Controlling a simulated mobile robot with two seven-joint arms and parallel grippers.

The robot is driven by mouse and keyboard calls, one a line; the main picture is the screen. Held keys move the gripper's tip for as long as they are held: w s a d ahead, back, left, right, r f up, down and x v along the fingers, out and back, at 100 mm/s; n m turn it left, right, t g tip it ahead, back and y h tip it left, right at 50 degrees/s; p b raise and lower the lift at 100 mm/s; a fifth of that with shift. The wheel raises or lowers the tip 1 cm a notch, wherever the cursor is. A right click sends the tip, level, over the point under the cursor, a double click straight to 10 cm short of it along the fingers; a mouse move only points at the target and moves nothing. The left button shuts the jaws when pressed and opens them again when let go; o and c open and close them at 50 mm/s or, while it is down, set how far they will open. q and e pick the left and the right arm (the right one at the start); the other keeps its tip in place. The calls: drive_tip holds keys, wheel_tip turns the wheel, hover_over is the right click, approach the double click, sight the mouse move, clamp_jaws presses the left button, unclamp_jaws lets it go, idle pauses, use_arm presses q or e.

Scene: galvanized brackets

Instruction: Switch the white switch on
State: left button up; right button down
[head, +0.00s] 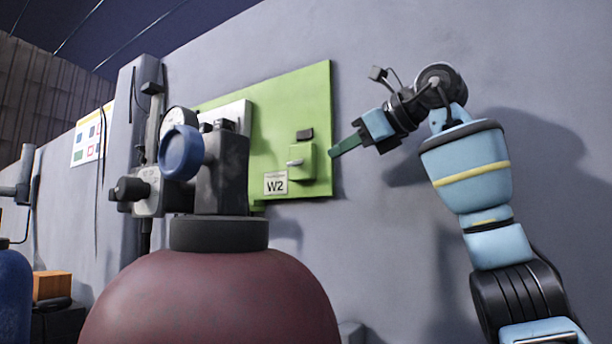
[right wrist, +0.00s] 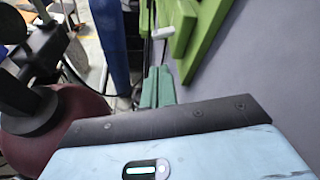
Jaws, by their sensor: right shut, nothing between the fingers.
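The white switch (head: 295,162) is a small white lever on a green box (head: 304,164) mounted on a green wall panel (head: 318,105). In the right wrist view the white lever (right wrist: 163,33) sticks out from the green box near the top. My right gripper (head: 335,153) has its green fingers shut and empty. It is to the right of the switch box, at the panel's right edge in the head view, pointing left. In the right wrist view its fingers (right wrist: 157,86) appear below the lever, apart from it. My left gripper is not in view.
A dark red tank (head: 210,300) with a valve and a blue-rimmed gauge (head: 181,152) stands in front of the panel's left part. A W2 label (head: 276,183) is below the switch box. Bare grey wall lies right of the panel. An orange box (head: 52,286) is far left.

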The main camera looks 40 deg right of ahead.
sight(294, 163)
drive_tip(key=shift+s+a+r, duration=0.15)
drive_tip(key=shift+s+a, duration=0.05)
drive_tip(key=x, duration=1)
drive_tip(key=shift+w, duration=0.1)
drive_tip(key=shift+r+m+y, duration=0.2)
drive_tip(key=shift+m+y, duration=0.2)
drive_tip(key=shift+m, duration=0.2)
idle(0.6)
drive_tip(key=shift+a+r+m+g+y, duration=0.2)
drive_tip(key=shift+r+m+y, duration=0.15)
drive_tip(key=shift+m, duration=0.35)
drive_tip(key=shift+a+r+m+g+y, duration=0.2)
drive_tip(key=shift+m+y, duration=0.25)
drive_tip(key=shift+m, duration=0.25)
drive_tip(key=shift+d+r, duration=0.1)
drive_tip(key=shift+d, duration=0.05)
